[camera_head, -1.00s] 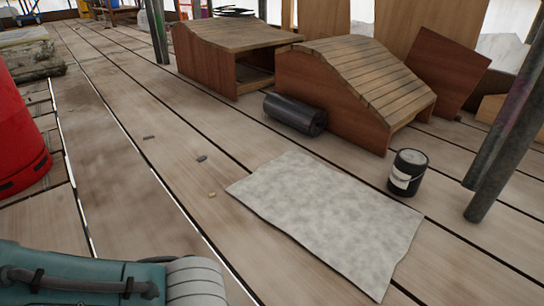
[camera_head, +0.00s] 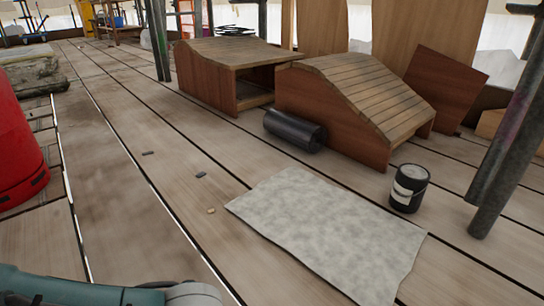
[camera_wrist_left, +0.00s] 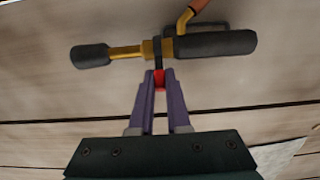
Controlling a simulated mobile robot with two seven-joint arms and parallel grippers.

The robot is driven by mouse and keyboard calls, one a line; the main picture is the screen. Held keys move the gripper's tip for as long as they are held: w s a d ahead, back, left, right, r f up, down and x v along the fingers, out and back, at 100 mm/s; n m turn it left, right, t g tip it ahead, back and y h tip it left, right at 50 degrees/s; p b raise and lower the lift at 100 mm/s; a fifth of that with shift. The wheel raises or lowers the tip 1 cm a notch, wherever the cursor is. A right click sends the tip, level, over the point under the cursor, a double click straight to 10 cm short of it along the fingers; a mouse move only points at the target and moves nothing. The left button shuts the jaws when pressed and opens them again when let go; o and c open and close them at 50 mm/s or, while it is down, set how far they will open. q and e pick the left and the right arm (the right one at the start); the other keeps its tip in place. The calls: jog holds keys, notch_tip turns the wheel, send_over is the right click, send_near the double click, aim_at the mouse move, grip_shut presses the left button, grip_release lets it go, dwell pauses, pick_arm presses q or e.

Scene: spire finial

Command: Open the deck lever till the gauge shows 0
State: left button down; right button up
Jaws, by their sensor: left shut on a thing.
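In the left wrist view, my left gripper (camera_wrist_left: 159,84) has its two purple fingers closed on the red end of a short dark lever (camera_wrist_left: 158,54). The lever stands out from a fitting (camera_wrist_left: 128,52) with a brass-coloured middle and black cylindrical ends. An orange-brown piece (camera_wrist_left: 197,8) rises from the fitting at the top. The fitting appears to lie over the wooden deck (camera_wrist_left: 60,100). I see no gauge or readable number. The head view shows only part of my left arm at bottom left, not the gripper. My right gripper is in neither view.
A grey mottled sheet (camera_head: 325,230) lies on the planks. A red cylinder (camera_head: 15,150) is at left. Steel poles (camera_head: 505,135) stand at right.

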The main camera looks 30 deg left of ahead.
pick_arm(q)
jog(key=shift+s, duration=0.1)
jog(key=t+p, duration=0.1)
jog(key=p, duration=0.1)
jog(key=s+r+t+h+p, duration=0.1)
jog(key=p, duration=0.1)
jog(key=shift+s+a, duration=0.1)
jog(key=shift+a, duration=0.15)
jog(key=shift+s+a+f+t+h+p, duration=0.1)
jog(key=shift+s+t+h+p, duration=0.3)
jog(key=shift+t, duration=0.4)
jog(key=shift+s+a+f+t, duration=0.2)
jog(key=shift+s+t, duration=0.15)
jog(key=shift+t, duration=0.55)
jog(key=t+b, duration=0.1)
jog(key=t+h+b, duration=0.1)
jog(key=s+t+b, duration=0.1)
jog(key=shift+s+a+f+h+b, duration=0.1)
jog(key=shift+a+f+h+b, duration=0.2)
jog(key=shift+h+b, duration=0.1)
jog(key=shift+s+a+r+t+h+b, duration=0.1)
jog(key=shift+s+t+h+b, duration=0.15)
jog(key=shift+t, duration=0.45)
jog(key=shift+s+a+t+h+b, duration=0.15)
jog(key=shift+t+b, duration=0.2)
jog(key=shift+t, duration=0.35)
jog(key=c, duration=0.9)
grip_release()
